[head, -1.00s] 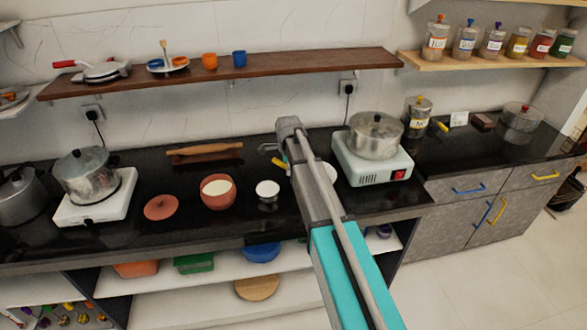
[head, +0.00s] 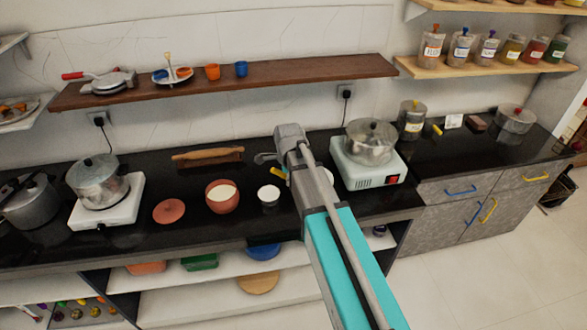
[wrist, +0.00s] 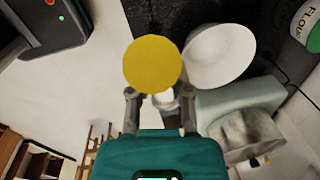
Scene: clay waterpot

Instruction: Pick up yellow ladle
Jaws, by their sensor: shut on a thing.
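In the wrist view my gripper (wrist: 158,96) has its two fingers around the yellow ladle (wrist: 152,63), which shows as a round yellow disc just beyond the fingertips. The fingers are shut on its pale narrow part, mostly hidden behind the disc. In the head view a small yellow piece, likely the same ladle (head: 278,173), shows at the left of my arm, above the counter.
A white bowl (wrist: 220,55) is close to the ladle in the wrist view. A white cup (head: 269,195), a clay pot (head: 222,203) and a rolling pin (head: 208,154) are to the left on the black counter. A stove with a steel pot (head: 370,142) stands right of my arm.

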